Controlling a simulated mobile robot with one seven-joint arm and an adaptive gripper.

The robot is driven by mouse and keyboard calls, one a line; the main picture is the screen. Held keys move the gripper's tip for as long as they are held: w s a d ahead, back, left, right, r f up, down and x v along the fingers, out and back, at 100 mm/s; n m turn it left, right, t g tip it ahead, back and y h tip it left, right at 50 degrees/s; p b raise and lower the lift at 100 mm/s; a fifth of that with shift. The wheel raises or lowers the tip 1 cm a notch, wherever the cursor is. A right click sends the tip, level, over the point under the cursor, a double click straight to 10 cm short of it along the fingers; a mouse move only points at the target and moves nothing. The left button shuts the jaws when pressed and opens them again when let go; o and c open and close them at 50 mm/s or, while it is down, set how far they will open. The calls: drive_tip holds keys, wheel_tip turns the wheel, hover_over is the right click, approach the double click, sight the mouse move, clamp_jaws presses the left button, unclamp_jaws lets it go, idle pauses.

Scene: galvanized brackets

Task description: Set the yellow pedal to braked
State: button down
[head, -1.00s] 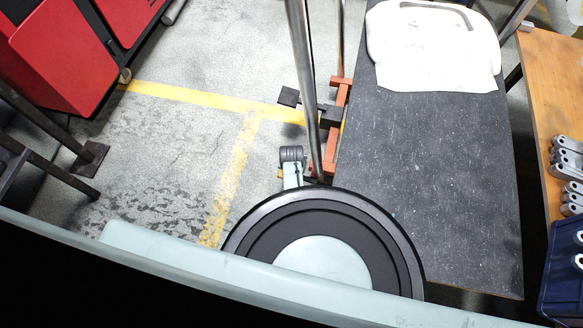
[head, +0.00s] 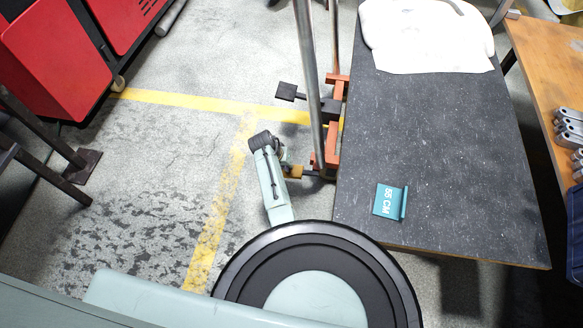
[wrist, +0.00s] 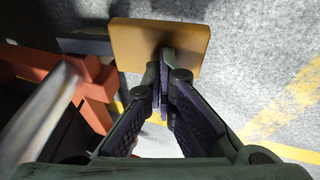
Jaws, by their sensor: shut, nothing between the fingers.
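The yellow pedal (wrist: 150,45) is a flat ochre plate at the top of the wrist view. In the head view a small part of it shows (head: 294,171), low beside the orange-red frame (head: 331,150). My gripper (wrist: 166,72) has its fingers together and empty, with the tips overlapping the plate's near edge. I cannot tell whether they touch it or are just above it. In the head view my arm's end hides most of the gripper. Whether the pedal is up or pressed cannot be told.
A dark pedal (head: 287,91) sits farther along the frame. Steel posts (head: 308,60) rise close right of my arm. A dark table (head: 430,150) with a teal sign (head: 389,201) stands to the right. Marked floor (head: 170,150) on the left is open.

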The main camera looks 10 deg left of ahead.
drive_tip(key=shift+w+r+p, duration=0.1)
drive_tip(key=shift+r+p, duration=0.75)
drive_tip(key=shift+r, duration=0.1)
drive_tip(key=shift+r+p, duration=0.4)
drive_tip(key=shift+r, duration=0.1)
wheel_tip(320, 180, up, 3)
drive_tip(key=p, duration=0.2)
drive_tip(key=shift+w+a+p, duration=0.1)
drive_tip(key=shift+a+p, duration=0.05)
drive_tip(key=shift+p, duration=0.15)
drive_tip(key=a+p+v, duration=0.1)
drive_tip(key=v, duration=0.9)
drive_tip(key=shift+f, duration=0.1)
